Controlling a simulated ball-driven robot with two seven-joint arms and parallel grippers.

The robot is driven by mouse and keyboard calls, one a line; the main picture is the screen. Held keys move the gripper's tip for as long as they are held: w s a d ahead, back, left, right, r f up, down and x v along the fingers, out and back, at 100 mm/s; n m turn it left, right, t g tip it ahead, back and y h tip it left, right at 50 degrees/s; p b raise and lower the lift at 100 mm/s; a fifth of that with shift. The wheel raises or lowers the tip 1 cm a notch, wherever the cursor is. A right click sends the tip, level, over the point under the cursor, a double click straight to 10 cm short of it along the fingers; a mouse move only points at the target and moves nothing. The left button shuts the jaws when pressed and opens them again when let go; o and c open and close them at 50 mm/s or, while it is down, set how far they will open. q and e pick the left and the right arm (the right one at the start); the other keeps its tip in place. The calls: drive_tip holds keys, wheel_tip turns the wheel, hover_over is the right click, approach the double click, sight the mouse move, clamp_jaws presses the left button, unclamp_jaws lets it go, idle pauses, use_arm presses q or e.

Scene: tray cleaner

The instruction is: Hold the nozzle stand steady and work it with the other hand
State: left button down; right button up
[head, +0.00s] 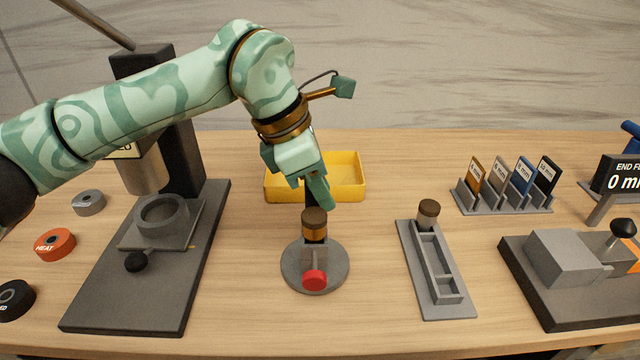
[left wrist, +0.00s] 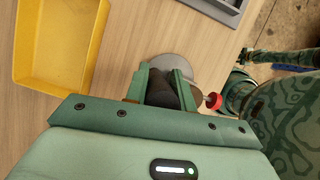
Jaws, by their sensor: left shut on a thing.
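The nozzle stand (head: 315,268) is a round grey disc with a short upright block, a brown-capped, gold-banded piece (head: 314,225) on top and a red knob (head: 314,281) at the front. My left gripper (head: 320,190) reaches down at its back. In the left wrist view, my left gripper (left wrist: 168,85) is closed around a dark upright part of the stand, with the red knob (left wrist: 213,100) beside it and the grey disc behind. The grip contact is partly hidden in the head view. At the right of the left wrist view, green parts of my own body show; my right gripper's jaws cannot be made out.
A yellow tray (head: 345,178) stands behind the stand. A black press-like machine (head: 150,270) is left, with round knobs beside it. A grey slotted holder (head: 455,300) with a brown-capped piece (head: 428,213) is right. A card rack (head: 505,200) and a grey block fixture (head: 565,258) stand further right.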

use_arm(q)
drive_tip(key=shift+f, duration=0.2)
idle(0.3)
drive_tip(key=c, duration=1.7)
unclamp_jaws()
clamp_jaws()
use_arm(e)
clamp_jaws()
